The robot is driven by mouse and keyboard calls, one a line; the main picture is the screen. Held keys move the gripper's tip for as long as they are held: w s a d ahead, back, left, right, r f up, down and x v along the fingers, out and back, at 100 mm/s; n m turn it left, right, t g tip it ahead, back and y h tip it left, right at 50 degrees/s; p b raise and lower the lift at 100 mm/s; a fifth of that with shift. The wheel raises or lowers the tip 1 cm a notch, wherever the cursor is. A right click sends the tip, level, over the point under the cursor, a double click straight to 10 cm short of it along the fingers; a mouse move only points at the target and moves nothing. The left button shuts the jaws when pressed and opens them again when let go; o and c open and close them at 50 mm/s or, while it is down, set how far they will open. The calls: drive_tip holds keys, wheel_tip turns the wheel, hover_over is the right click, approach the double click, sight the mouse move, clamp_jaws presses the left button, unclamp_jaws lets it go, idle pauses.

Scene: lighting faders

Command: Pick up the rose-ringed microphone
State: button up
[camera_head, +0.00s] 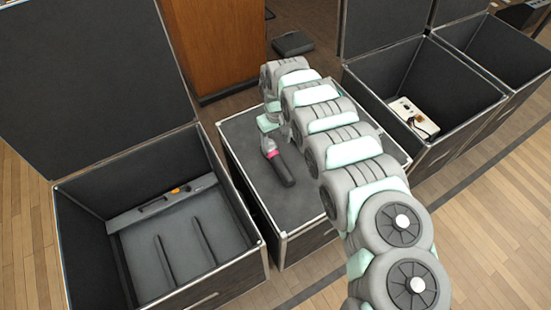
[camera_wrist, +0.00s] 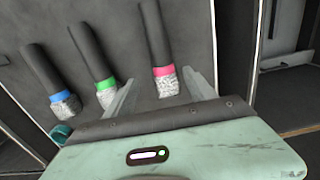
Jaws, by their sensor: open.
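The rose-ringed microphone (camera_head: 284,172) lies on the dark top of the middle case (camera_head: 251,151), its black handle toward the front. In the wrist view, the rose-ringed microphone (camera_wrist: 156,36) lies between the two fingers of my gripper (camera_wrist: 160,77), with its silver mesh head closest to the palm. My gripper (camera_head: 268,143) is open at the head end of this microphone. I cannot tell whether the fingers touch it. A green-ringed microphone (camera_wrist: 91,47) and a blue-ringed microphone (camera_wrist: 42,69) lie to its left in the wrist view; my arm hides them in the head view.
An open case (camera_head: 258,243) with a grey slotted insert stands at left. Open cases (camera_head: 449,150) stand at right, one holding a white box (camera_head: 412,117). A wooden cabinet (camera_head: 213,45) stands behind. A small teal object (camera_wrist: 61,133) shows beside the palm.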

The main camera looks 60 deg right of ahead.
sight(276, 155)
wheel_tip(276, 155, down, 5)
drive_tip(key=shift+a+r+b, duration=0.1)
drive_tip(key=shift+r+b, duration=0.05)
drive_tip(key=shift+b, duration=0.35)
drive_tip(key=f, duration=0.1)
drive_tip(key=f+b, duration=0.1)
drive_tip(key=f, duration=0.1)
drive_tip(key=f+b, duration=0.1)
drive_tip(key=shift+a+f, duration=0.3)
drive_tip(key=shift+f, duration=0.1)
drive_tip(key=shift+d+r, duration=0.1)
clamp_jaws()
